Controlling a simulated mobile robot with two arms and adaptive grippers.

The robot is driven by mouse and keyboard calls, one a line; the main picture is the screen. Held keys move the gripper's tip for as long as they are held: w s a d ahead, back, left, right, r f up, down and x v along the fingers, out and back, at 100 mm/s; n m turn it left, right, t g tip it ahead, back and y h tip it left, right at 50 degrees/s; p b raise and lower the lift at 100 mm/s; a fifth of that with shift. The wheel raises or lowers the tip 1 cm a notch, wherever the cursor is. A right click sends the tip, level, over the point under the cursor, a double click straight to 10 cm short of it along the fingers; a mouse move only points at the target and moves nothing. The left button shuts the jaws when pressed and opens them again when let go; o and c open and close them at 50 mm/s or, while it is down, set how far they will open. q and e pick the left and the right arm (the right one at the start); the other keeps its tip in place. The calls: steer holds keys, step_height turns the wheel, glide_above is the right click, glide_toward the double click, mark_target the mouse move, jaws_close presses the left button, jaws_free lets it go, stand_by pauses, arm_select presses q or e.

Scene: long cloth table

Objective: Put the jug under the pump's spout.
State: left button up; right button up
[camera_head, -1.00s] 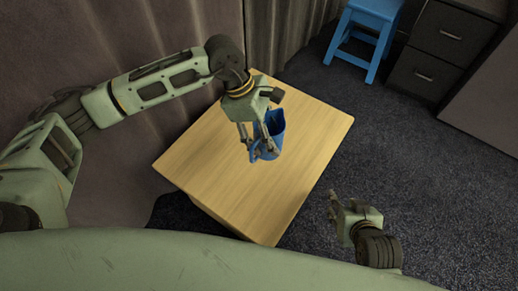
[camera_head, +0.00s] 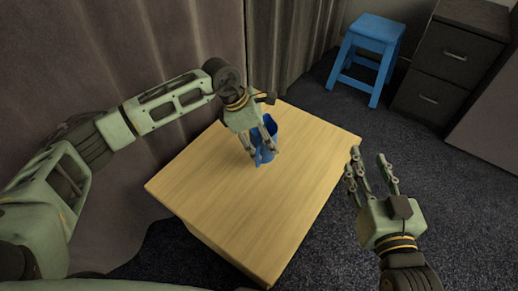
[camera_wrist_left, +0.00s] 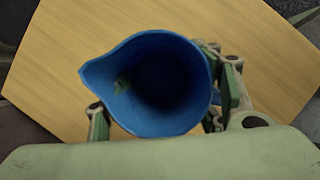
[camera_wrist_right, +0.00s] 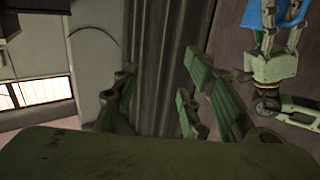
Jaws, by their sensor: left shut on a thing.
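The blue jug (camera_head: 269,128) is upright at the wooden table, in the fingers of my left gripper (camera_head: 262,150). In the left wrist view I look down into the jug (camera_wrist_left: 160,85), with its pouring lip to the left. The left fingers close on it from both sides. I cannot tell whether its base touches the tabletop. My right gripper (camera_head: 370,168) is open and empty, to the right of the table. Its spread fingers also show in the right wrist view (camera_wrist_right: 165,95). No pump or spout is in view.
The wooden table (camera_head: 225,185) has a bare top around the jug. A blue stool (camera_head: 368,40) and a dark drawer cabinet (camera_head: 450,60) stand at the back right. Curtains (camera_head: 290,50) hang behind and left of the table. Dark carpet is clear to the right.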

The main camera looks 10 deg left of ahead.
arm_select(q)
steer(key=shift+w+a+f, duration=0.55)
steer(key=shift+w+a, duration=0.05)
steer(key=shift+w, duration=0.05)
step_height(320, 180, down, 4)
steer(key=shift+r+b, duration=0.1)
steer(key=shift+b, duration=0.65)
arm_select(e)
step_height(320, 180, up, 9)
steer(key=t+y, duration=0.2)
steer(key=t, duration=0.2)
steer(key=shift+s+a+f+t, duration=0.2)
steer(key=shift+s+a+t, duration=0.1)
steer(key=shift+s+a, duration=0.15)
steer(key=shift+r, duration=0.1)
arm_select(q)
steer(key=o, duration=0.8)
steer(key=shift+c, duration=0.2)
steer(key=o, duration=0.4)
arm_select(e)
steer(key=shift+s+r, duration=0.1)
steer(key=shift+r, duration=0.15)
